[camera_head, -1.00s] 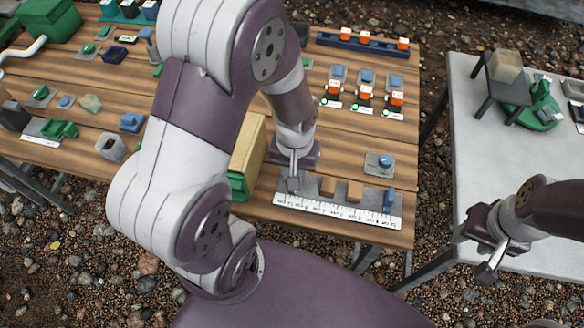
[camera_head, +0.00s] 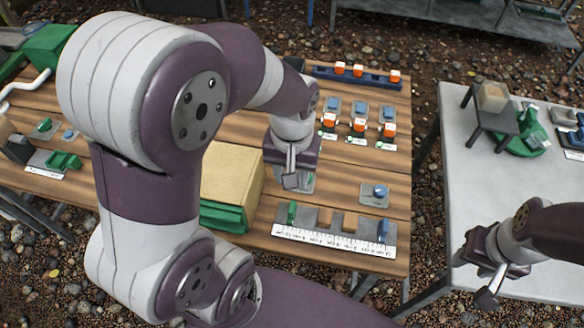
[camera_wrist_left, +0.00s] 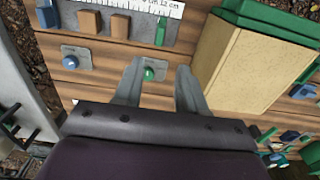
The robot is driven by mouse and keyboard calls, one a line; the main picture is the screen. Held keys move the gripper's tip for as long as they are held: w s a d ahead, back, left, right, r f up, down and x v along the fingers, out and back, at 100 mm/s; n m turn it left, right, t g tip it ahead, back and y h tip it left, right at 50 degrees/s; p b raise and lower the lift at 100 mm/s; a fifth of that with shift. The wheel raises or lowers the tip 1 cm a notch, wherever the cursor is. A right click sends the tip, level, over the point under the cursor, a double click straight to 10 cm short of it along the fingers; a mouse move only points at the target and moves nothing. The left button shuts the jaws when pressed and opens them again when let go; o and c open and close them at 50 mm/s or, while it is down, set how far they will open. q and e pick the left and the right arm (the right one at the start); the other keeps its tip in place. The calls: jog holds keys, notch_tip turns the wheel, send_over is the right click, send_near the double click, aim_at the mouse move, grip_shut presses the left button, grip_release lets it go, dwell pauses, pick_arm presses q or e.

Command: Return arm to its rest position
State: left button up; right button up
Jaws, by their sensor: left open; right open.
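My left arm crosses the head view, and its gripper (camera_head: 292,181) hangs over the wooden table, beyond the ruler tray (camera_head: 330,243). In the left wrist view the fingers (camera_wrist_left: 160,90) are apart, with nothing held. A small plate with a green knob (camera_wrist_left: 149,74) shows between them. The tray carries an upright green peg (camera_head: 292,212) at its left end, wooden blocks (camera_head: 349,222) and a blue peg (camera_head: 383,231) at its right. My right gripper (camera_head: 488,293) is empty, near the grey table's front edge.
A tan box with a green base (camera_head: 228,178) stands close left of my left gripper. A plate with a blue knob (camera_head: 379,191) lies to its right. Orange-topped items (camera_head: 358,126) stand behind. The grey table (camera_head: 457,150) holds a small stand (camera_head: 493,120).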

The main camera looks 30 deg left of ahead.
dwell(0.5)
pick_arm(q)
notch_tip(320, 180, up, 8)
jog(key=s+m+t+p, duration=0.1)
jog(key=m+p, duration=0.2)
jog(key=p, duration=0.6)
jog(key=shift+d+p, duration=0.2)
jog(key=shift+p, duration=0.2)
jog(key=shift+s, duration=0.2)
dwell(2.2)
